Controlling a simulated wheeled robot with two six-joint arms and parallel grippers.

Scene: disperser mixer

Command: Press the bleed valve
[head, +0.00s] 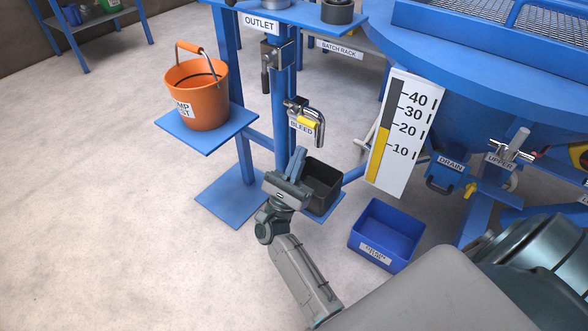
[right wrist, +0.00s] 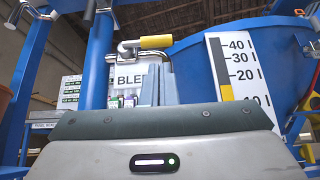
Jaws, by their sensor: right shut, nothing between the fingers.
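The bleed valve (head: 308,121) is a small metal fitting with a yellow handle, mounted on the blue post above a white BLEED label (head: 301,126). In the right wrist view the yellow handle (right wrist: 155,42) shows above the label (right wrist: 131,78). My right gripper (head: 297,158) is shut and empty, with its fingers pointing up, in front of and below the valve. In the head view a gap shows between the fingertips and the handle. My left gripper is not in view.
A black bin (head: 322,187) stands just right of my right gripper. An orange bucket (head: 197,92) sits on a blue shelf at left. A blue bin (head: 386,235) is on the floor. A level gauge (head: 402,133) and the DRAIN valve (head: 448,170) are at right.

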